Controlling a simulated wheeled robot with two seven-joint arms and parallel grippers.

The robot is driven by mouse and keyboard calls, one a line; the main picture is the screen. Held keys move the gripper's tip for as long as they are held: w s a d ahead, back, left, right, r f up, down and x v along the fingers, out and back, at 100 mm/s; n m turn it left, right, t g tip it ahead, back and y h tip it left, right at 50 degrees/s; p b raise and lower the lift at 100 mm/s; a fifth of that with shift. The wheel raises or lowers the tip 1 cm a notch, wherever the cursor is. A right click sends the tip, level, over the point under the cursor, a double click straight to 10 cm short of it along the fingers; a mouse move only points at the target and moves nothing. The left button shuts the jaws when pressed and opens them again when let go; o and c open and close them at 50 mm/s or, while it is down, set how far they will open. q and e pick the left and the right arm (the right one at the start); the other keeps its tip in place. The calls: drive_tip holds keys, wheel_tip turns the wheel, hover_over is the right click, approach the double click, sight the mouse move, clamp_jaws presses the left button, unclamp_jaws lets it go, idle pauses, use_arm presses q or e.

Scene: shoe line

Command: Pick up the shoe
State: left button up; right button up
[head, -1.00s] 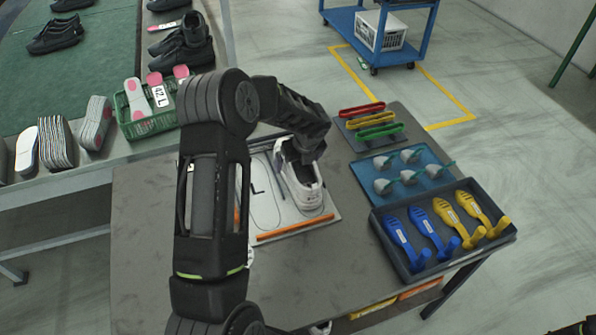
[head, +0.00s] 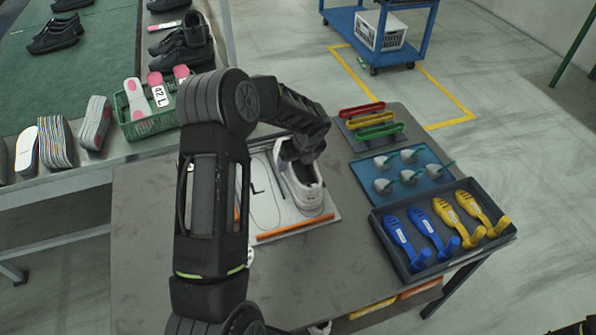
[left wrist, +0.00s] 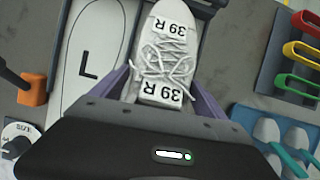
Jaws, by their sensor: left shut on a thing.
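A white shoe (head: 302,193) stands on the right half of a white board (head: 264,222) with outlines and an "L" on its left half. In the left wrist view the shoe (left wrist: 165,52) shows white laces and two "39 R" labels. Whether the sole touches the board cannot be told. My right gripper is not clearly in view.
Right of the board are a mat with coloured bands (head: 374,122), a blue mat with several grey pieces (head: 440,157) and a dark tray (head: 400,268) of blue and yellow shoe-shaped tools. A green basket (head: 150,124) is at the left. An orange strip (head: 295,228) edges the board.

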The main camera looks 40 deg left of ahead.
use_arm(q)
drive_tip(key=shift+c, duration=0.9)
drive_tip(key=shift+r, duration=0.2)
wheel_tip(320, 180, up, 10)
drive_tip(key=shift+f+b, duration=0.15)
drive_tip(key=shift+b, duration=0.4)
drive_tip(key=s+d+n+g, duration=0.1)
drive_tip(key=s+d+n, duration=0.2)
drive_tip(key=d, duration=0.5)
drive_tip(key=s+d+n+g, duration=0.2)
drive_tip(key=s+d+n, duration=0.1)
drive_tip(key=d+n, duration=0.3)
drive_tip(key=s+d+n+g, duration=0.2)
drive_tip(key=s+d+n, duration=0.1)
drive_tip(key=d, duration=0.6)
drive_tip(key=shift+d+f+n, duration=0.15)
drive_tip(key=shift+d+n, duration=0.25)
drive_tip(key=shift+n, duration=0.4)
